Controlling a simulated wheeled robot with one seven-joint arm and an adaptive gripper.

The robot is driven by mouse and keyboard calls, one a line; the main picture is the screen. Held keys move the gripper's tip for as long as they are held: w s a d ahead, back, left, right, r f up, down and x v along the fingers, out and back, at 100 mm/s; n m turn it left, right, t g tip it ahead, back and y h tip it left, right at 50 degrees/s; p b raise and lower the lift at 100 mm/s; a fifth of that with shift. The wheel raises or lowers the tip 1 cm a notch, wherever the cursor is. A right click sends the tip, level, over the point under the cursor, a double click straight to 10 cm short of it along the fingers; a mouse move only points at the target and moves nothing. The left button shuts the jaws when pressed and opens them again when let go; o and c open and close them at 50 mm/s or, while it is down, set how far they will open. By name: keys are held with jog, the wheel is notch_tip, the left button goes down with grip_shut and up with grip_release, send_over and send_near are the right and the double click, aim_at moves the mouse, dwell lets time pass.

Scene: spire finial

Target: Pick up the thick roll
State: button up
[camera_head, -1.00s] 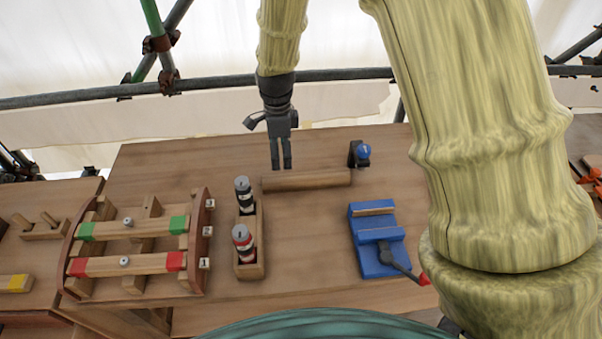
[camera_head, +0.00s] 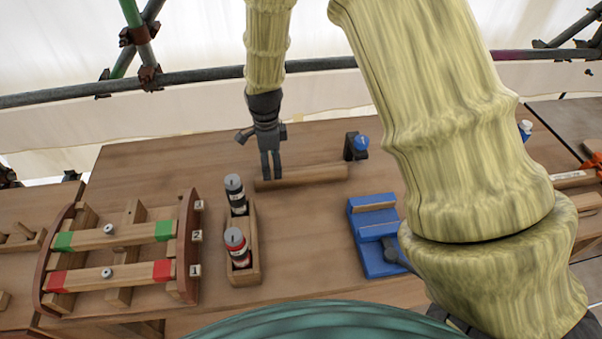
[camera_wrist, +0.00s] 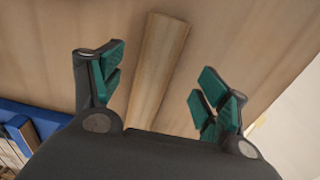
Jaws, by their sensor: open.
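The thick roll appears to be the plain wooden cylinder (camera_head: 318,174) lying on its side near the back of the table. It also shows in the wrist view (camera_wrist: 158,65), running between the fingers. My gripper (camera_head: 271,177) points down at the left part of the roll. In the wrist view the gripper (camera_wrist: 160,85) is open, with green-padded fingers on either side of the roll and a gap on each side. No contact shows. The near end of the roll is hidden behind the gripper body in the wrist view.
A wooden holder (camera_head: 246,276) with two dark, banded cylinders stands just in front of the roll. A wooden rack (camera_head: 187,243) with green- and red-ended bars is at left. A blue vise-like fixture (camera_head: 372,257) is at right. A blue-knobbed block (camera_head: 355,146) stands by the roll's right end.

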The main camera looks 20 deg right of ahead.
aim_at(272, 172)
jog(key=shift+s+f+p, duration=0.2)
jog(key=shift+f+p, duration=0.55)
jog(key=shift+f, duration=0.75)
jog(key=shift+f+p, duration=0.45)
jog(key=shift+f, duration=1.05)
jog(key=shift+c, duration=0.2)
jog(key=c, duration=1.4)
jog(key=shift+r, duration=0.2)
